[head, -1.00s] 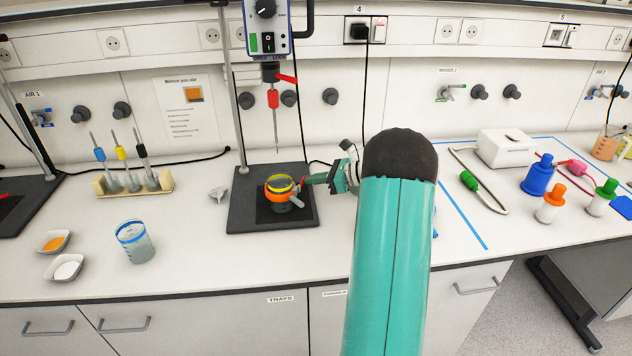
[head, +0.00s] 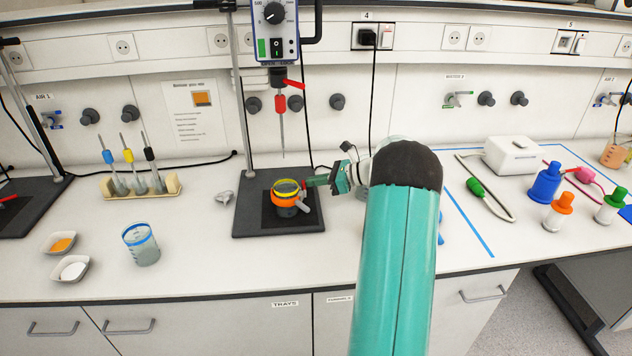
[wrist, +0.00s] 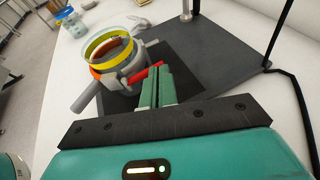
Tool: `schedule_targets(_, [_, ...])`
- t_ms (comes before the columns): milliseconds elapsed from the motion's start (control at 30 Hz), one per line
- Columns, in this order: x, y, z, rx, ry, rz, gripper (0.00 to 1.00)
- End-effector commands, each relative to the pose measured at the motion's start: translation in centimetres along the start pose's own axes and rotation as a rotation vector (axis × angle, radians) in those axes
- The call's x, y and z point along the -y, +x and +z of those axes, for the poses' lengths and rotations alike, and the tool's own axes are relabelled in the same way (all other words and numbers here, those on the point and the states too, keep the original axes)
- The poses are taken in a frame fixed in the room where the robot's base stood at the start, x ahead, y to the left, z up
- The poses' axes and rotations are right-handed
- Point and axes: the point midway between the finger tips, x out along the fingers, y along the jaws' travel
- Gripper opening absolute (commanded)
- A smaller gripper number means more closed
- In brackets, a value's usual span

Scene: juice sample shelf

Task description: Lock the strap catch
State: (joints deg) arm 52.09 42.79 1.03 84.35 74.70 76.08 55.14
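A clear vessel with a yellow ring and an orange band (head: 286,197) stands on the dark stand base (head: 245,220). In the wrist view the vessel (wrist: 112,50) sits in a grey collar (wrist: 132,66) with a grey handle (wrist: 88,97) sticking out to the lower left. A red lever (wrist: 152,72), which looks like the strap catch, lies at the collar's near right side. My gripper (wrist: 155,70) has its two green fingers close together, with tips at the red lever; I cannot tell whether they touch it. In the head view my gripper (head: 310,182) is right beside the vessel.
A stirrer (head: 275,30) with a thin shaft (head: 282,135) hangs above the vessel. A stand pole (head: 243,110) rises behind it. A beaker (head: 140,245), two dishes (head: 74,268) and a rack (head: 140,187) are at left. Bottles (head: 545,180) stand at right.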

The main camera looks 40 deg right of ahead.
Motion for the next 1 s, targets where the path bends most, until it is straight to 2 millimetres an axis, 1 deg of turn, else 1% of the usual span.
schedule_targets(367, [-0.2, 0.1, 0.1, 0.002, -0.001, 0.002, 0.0])
schedule_targets(700, [-1.6, -0.2, -0.1, 0.002, 0.0, 0.005, 0.0])
schedule_targets(800, [-1.7, -0.2, -0.1, 0.002, 0.0, 0.006, 0.0])
schedule_targets(900, [-1.7, -0.8, -0.1, 0.002, 0.0, 0.006, 0.0])
schedule_targets(1000, [-1.6, -2.1, -0.1, 0.0, -0.001, 0.002, 0.0])
